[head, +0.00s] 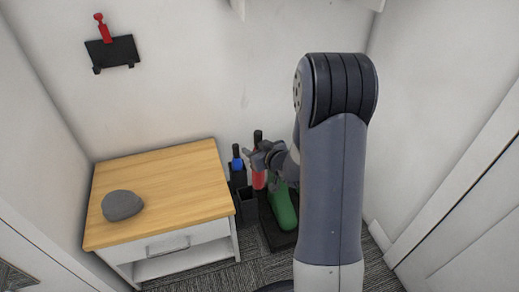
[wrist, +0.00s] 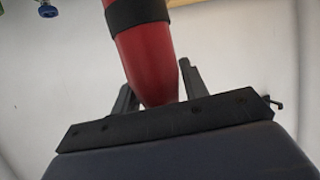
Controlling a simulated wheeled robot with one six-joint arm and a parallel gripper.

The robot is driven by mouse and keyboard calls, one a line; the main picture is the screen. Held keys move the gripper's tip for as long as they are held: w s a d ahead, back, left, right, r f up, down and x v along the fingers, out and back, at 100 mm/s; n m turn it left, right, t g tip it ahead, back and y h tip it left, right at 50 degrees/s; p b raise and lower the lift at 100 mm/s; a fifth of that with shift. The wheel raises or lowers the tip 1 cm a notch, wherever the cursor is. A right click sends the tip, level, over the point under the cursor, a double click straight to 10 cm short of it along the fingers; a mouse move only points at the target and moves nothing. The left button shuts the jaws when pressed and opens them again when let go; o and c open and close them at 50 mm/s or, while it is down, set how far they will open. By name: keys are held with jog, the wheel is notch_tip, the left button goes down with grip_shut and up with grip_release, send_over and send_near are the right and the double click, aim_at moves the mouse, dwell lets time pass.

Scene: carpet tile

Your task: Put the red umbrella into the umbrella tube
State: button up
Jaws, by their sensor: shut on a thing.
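The red umbrella (head: 258,180) has a dark handle pointing up and looks near upright beside the wooden-topped cabinet. My gripper (head: 262,160) is shut on it at its upper part. In the wrist view the red umbrella (wrist: 147,60) with a black band runs up from between my two fingers (wrist: 158,92). A dark, square-mouthed tube (head: 247,199) stands close to the left of the red umbrella. The lower end of the umbrella is partly hidden, and I cannot tell whether it touches the tube or the floor tray.
A blue umbrella (head: 237,163) stands upright behind the square mouth. A green rolled item (head: 283,208) leans on a black tray (head: 275,238). The cabinet (head: 165,185) with a grey stone (head: 122,205) is at left. A black wall rack (head: 112,52) holds a red item.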

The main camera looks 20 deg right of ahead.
jog(key=a+f+b, duration=0.4)
jog(key=f+b, duration=1.1)
jog(key=shift+a+b, duration=0.15)
jog(key=shift+b, duration=0.25)
dwell(2.0)
jog(key=shift+f, duration=0.15)
jog(key=o, duration=1.2)
jog(key=shift+o, duration=0.2)
jog(key=p+v, duration=0.3)
jog(key=v, duration=0.8)
jog(key=shift+p, duration=0.35)
